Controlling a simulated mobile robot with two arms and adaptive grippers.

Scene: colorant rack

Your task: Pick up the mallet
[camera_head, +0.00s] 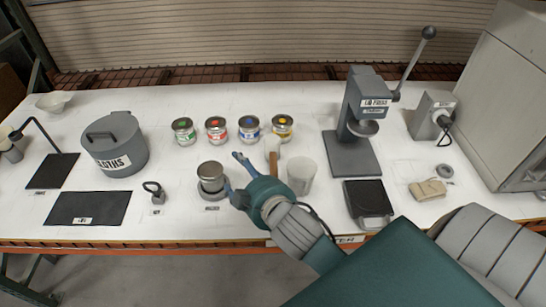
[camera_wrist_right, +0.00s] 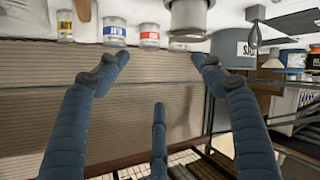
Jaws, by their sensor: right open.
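My left gripper is not in view.
Several labelled colorant cans stand behind, including a blue one (camera_head: 249,130). A white cup (camera_head: 301,176) is close to my right wrist. A press (camera_head: 352,150) and a black scale (camera_head: 368,203) stand to the right, a grey cloths bin (camera_head: 117,150) to the left.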

